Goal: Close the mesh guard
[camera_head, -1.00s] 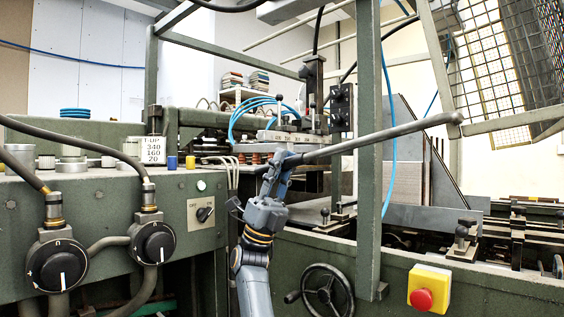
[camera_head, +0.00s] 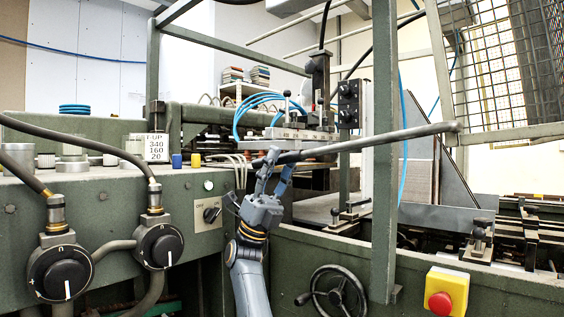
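The mesh guard (camera_head: 500,75) is raised at the upper right, its wire panel tilted in a pale frame. My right gripper (camera_head: 276,164) is at this end of the bar. Its fingers look spread, one in front of the bar and one just below it. Whether they touch the bar I cannot tell. My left gripper is not in view.
A green post (camera_head: 384,200) stands in front of the bar. A yellow box with a red button (camera_head: 440,303) and a handwheel (camera_head: 338,293) are low on the machine. A control panel with black knobs (camera_head: 160,246) is on the left. Feeder tooling (camera_head: 300,133) sits behind the gripper.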

